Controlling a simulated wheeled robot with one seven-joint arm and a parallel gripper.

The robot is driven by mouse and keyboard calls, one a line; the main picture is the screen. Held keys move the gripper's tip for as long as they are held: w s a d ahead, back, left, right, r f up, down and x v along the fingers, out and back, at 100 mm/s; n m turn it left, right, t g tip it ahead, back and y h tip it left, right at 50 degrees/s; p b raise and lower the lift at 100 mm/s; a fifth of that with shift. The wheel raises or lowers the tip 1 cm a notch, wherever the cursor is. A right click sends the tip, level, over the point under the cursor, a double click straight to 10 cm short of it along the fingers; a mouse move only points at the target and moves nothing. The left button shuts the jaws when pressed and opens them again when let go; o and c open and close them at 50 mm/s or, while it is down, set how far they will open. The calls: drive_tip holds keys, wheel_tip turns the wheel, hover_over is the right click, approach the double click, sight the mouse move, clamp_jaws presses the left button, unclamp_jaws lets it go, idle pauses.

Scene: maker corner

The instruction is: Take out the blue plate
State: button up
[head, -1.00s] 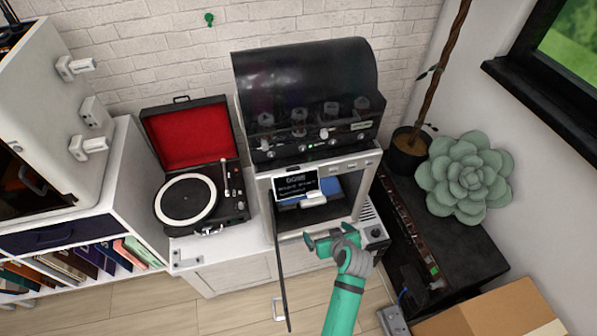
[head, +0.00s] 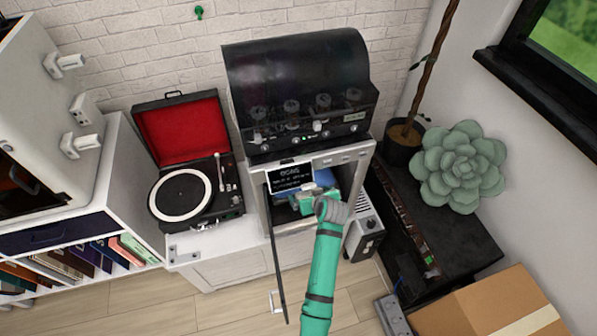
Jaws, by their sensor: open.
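The blue plate (head: 325,178) is inside the open chamber of a white machine (head: 365,158), in the head view. Only small parts of it show, past my gripper and behind the machine's small dark screen (head: 290,176). My gripper (head: 307,198) is open and inside the chamber opening, at the plate's near side. Its wrist hides much of the plate, and I cannot tell whether the fingers touch it or stand around its edge.
The machine's dark door (head: 278,275) hangs open on the left of my arm. A dark-covered amplifier (head: 298,85) sits on top of the machine. A record player (head: 190,195) stands to the left, a grey box (head: 366,226) close on the right.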

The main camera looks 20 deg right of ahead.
drive_tip(key=shift+w+f, duration=0.3)
drive_tip(key=shift+f, duration=0.05)
drive_tip(key=shift+d, duration=0.1)
drive_tip(key=shift+s+d, duration=0.1)
drive_tip(key=shift+s, duration=0.05)
drive_tip(key=c, duration=0.5)
drive_tip(key=shift+a, duration=0.45)
drive_tip(key=c, duration=0.9)
drive_tip(key=shift+o, duration=0.2)
drive_tip(key=shift+d+r, duration=0.1)
